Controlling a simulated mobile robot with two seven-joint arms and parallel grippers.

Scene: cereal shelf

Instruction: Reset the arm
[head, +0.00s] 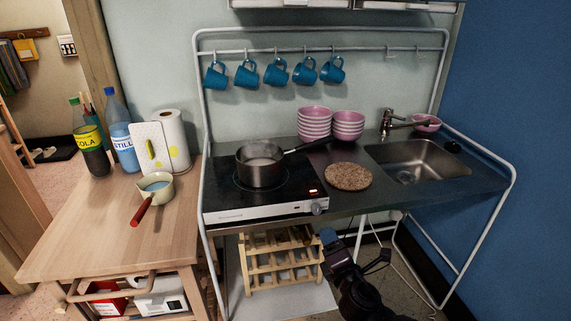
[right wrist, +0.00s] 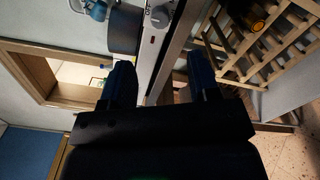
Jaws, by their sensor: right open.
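My right gripper (head: 358,250) shows low in the head view, in front of and below the counter edge, right of the wooden rack. In the right wrist view my right gripper (right wrist: 160,88) has its two dark fingers apart with nothing between them. Beyond them the wrist view shows the stove front, the pot and the wooden rack, turned on their side. My left gripper is not in either view.
A pot (head: 260,172) stands on the hob (head: 230,202). A cork mat (head: 348,177), pink bowls (head: 314,122) and a sink (head: 420,160) are to its right. A wooden rack (head: 280,262) stands below. A wooden table (head: 100,225) at left holds bottles and a red-handled pan (head: 154,188).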

